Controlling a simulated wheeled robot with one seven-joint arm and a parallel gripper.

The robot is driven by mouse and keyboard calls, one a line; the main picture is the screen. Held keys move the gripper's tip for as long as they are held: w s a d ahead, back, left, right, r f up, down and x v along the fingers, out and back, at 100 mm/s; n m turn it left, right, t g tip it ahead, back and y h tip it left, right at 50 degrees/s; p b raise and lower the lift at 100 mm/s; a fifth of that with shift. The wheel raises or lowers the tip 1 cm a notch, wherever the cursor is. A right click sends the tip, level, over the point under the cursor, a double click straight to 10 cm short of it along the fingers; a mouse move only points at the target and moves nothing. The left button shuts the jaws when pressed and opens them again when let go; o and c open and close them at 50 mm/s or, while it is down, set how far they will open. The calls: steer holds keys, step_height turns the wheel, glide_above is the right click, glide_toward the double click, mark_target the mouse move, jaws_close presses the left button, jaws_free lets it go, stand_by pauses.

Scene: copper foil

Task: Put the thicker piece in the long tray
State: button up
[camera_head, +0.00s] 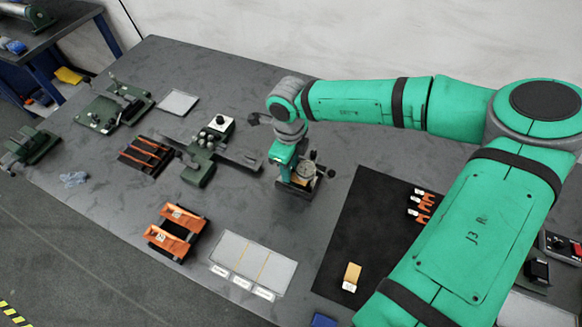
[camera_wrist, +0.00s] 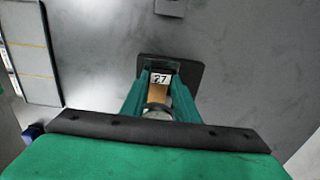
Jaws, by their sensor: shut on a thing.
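My gripper (camera_wrist: 160,88) is shut on a copper-brown piece (camera_wrist: 159,90) with a white tag that seems to read "27", seen between the green fingers in the wrist view. In the head view my gripper (camera_head: 287,178) points down at a small gauge stand (camera_head: 302,174) with a round dial; it hides the held piece there. The stand's dark base (camera_wrist: 190,72) lies under the fingertips; I cannot tell whether the piece touches it. Another copper-yellow piece (camera_head: 352,272) with a white tag lies on the black mat. Two orange trays (camera_head: 175,232) stand front left; which tray is the long one is unclear.
A pale panel (camera_head: 252,262) with yellow dividing lines and labels lies at the front. A dark rack (camera_head: 146,155) with orange bars and a green machine (camera_head: 200,160) stand left of my gripper. Small orange-and-white items (camera_head: 420,205) lie on the black mat (camera_head: 345,230).

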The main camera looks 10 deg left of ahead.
steer(key=shift+w+a, duration=0.2)
steer(key=shift+a, duration=0.95)
steer(key=shift+w+a, duration=0.2)
steer(key=shift+a, duration=0.95)
step_height(320, 180, up, 7)
stand_by(1.5)
